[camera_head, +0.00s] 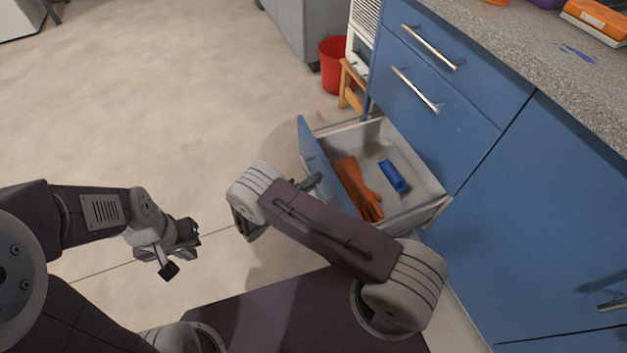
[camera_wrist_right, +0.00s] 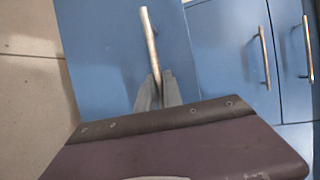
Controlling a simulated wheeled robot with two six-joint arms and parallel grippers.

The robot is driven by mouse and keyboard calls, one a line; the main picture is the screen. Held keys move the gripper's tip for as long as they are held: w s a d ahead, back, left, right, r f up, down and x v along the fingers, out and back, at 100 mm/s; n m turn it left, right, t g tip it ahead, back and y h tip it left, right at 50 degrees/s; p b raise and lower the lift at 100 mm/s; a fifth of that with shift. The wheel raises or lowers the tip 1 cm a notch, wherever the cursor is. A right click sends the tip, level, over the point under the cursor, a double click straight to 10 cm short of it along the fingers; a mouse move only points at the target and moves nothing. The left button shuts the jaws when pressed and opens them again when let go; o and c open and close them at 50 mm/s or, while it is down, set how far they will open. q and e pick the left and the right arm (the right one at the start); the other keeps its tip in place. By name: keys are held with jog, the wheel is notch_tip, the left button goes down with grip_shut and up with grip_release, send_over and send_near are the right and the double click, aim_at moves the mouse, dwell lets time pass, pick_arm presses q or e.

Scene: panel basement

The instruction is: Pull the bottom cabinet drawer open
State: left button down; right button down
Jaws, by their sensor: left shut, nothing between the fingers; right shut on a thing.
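The blue bottom drawer (camera_head: 312,148) stands pulled out of the cabinet, and its inside shows in the head view. Its front fills much of the right wrist view (camera_wrist_right: 100,50). My right gripper (camera_wrist_right: 157,90) is shut on the drawer's metal bar handle (camera_wrist_right: 149,40), near one end of it. In the head view my right arm hides most of that grip. My left gripper (camera_head: 183,252) is shut and empty, over the floor to the left, away from the drawer.
Inside the drawer lie an orange glove (camera_head: 357,187) and a blue object (camera_head: 393,176). Two closed drawers with bar handles (camera_head: 416,89) are above. A red bucket (camera_head: 333,66) and wooden stool (camera_head: 350,88) stand behind. The floor at left is clear.

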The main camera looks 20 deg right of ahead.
jog(key=c, duration=1.8)
grip_release()
jog(key=shift+o, duration=0.2)
jog(key=shift+s+a, duration=0.1)
jog(key=shift+a, duration=0.05)
jog(key=p+v, duration=0.3)
jog(key=v, duration=0.5)
jog(key=shift+s+a, duration=0.2)
jog(key=shift+a, duration=0.1)
